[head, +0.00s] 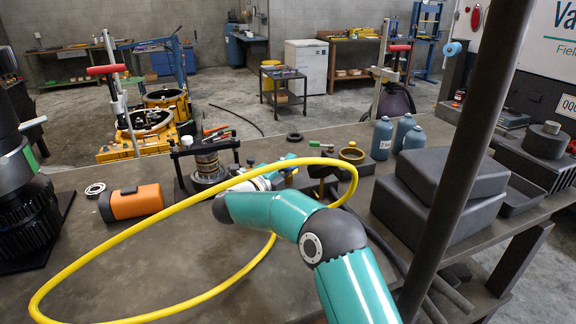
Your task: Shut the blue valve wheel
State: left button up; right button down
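A small light blue round wheel (452,48) shows at the upper right, on or in front of a dark upright behind the bench. It appears nearly face-on; whether it is open or shut cannot be told. My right arm comes in from the bottom and bends left over the bench. Its wrist end points back among the parts at the bench's middle. My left gripper is not in view.
A yellow hose (150,222) loops across the bench (150,262) and over my arm. An orange block (134,202) lies left. Blue bottles (382,138), dark cases (440,190) and a dark slanted post (470,150) stand right. The bench's front left is mostly clear.

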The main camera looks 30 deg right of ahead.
jog(key=m+g+p, duration=0.1)
jog(key=g, duration=0.1)
jog(key=shift+f+m+g+h, duration=0.15)
jog(key=shift+m+g+h, duration=0.15)
jog(key=shift+m+h, duration=0.1)
jog(key=shift+f+m+g+p, duration=0.1)
jog(key=shift+m+g+p, duration=0.9)
jog(key=shift+g, duration=0.4)
jog(key=c, duration=1.5)
grip_release()
jog(key=shift+o, duration=0.2)
jog(key=shift+a, duration=0.15)
jog(key=a, duration=1.1)
jog(key=shift+s+a, duration=0.15)
jog(key=shift+a, duration=0.25)
